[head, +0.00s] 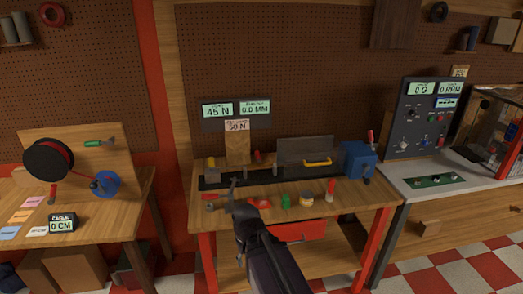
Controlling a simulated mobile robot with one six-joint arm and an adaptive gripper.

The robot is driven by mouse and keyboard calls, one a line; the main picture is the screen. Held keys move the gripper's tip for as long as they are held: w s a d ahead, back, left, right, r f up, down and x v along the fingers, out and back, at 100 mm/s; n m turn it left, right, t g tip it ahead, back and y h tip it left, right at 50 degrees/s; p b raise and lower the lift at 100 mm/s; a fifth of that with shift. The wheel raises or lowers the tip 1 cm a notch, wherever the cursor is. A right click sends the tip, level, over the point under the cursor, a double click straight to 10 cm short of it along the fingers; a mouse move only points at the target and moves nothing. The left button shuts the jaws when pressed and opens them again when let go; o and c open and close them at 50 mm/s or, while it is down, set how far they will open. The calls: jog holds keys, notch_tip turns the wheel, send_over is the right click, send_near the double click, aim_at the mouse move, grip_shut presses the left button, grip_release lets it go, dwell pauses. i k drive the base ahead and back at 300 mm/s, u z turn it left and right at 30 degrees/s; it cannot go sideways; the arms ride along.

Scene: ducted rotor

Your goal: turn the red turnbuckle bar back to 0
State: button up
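On the black rail (222,182) at the back of the middle workbench stands a small upright red piece (257,156). It may be the turnbuckle bar, but it is too small to be sure, and its angle cannot be read. A display behind reads 45 N (217,110) and another reads 0.0 MM (255,107). A card (237,125) below them reads 50 N. My gripper (233,187) is over the bench, near the front of the rail, left of and nearer than the red piece. Its fingers are too small to judge, and no held object is clear.
A blue vise (359,160) with a red handle stands at the bench's right end. Small items, including a green one (286,201) and a tin (307,200), line the front edge. A grey panel (305,151) stands at the back. A cable reel (48,160) is at left.

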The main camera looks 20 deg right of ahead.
aim_at(257, 155)
jog(key=z, duration=0.35)
jog(key=i, duration=0.8)
jog(key=z, duration=0.5)
